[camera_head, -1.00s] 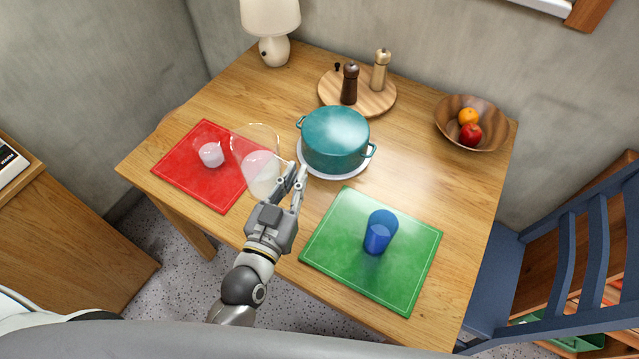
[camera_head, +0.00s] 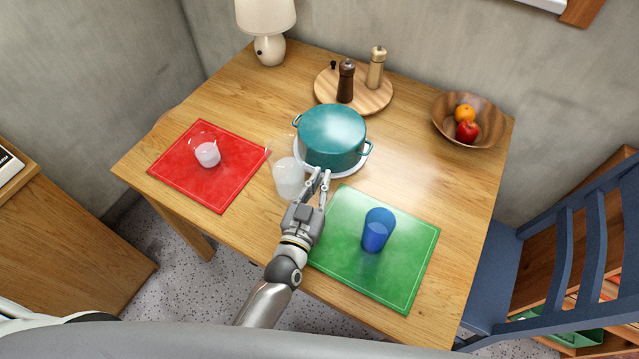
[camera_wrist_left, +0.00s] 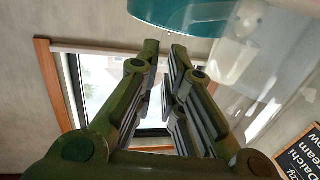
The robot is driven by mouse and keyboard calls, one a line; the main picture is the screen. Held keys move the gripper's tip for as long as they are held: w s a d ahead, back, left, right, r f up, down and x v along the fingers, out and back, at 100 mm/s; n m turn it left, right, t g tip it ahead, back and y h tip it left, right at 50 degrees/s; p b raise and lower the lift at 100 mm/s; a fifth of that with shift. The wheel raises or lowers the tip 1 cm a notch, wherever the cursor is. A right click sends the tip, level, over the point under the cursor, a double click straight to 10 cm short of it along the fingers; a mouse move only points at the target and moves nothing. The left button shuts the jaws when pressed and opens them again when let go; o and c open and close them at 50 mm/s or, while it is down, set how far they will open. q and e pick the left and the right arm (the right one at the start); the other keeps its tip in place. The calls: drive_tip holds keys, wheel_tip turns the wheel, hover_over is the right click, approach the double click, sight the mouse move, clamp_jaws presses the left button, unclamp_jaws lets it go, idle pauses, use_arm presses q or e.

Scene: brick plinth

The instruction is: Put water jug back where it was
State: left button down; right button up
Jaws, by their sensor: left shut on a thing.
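The clear water jug (camera_head: 287,178), with whitish water in its lower part, is between the red mat and the teal pot in the head view. It looks about upright. I cannot tell whether its base touches the table. My left gripper (camera_head: 318,181) is at its right side, shut on the jug, apparently by the handle, which is hard to make out. In the left wrist view the jug's clear wall (camera_wrist_left: 270,85) fills the right side, beside the fingers (camera_wrist_left: 165,55). My right gripper is not in view.
A teal pot (camera_head: 332,137) stands close behind the jug. A clear cup (camera_head: 207,153) stands on the red mat (camera_head: 212,186), a blue cup (camera_head: 378,230) on the green mat (camera_head: 345,262). A fruit bowl (camera_head: 448,108) and a round board (camera_head: 372,103) with two mills are farther back.

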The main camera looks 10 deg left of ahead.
use_arm(q)
drive_tip(key=shift+f, duration=0.15)
drive_tip(key=shift+f, duration=0.2)
drive_tip(key=c, duration=1.5)
unclamp_jaws()
drive_tip(key=shift+c, duration=0.2)
drive_tip(key=shift+s, duration=0.15)
drive_tip(key=b+v, duration=0.1)
drive_tip(key=v, duration=1.1)
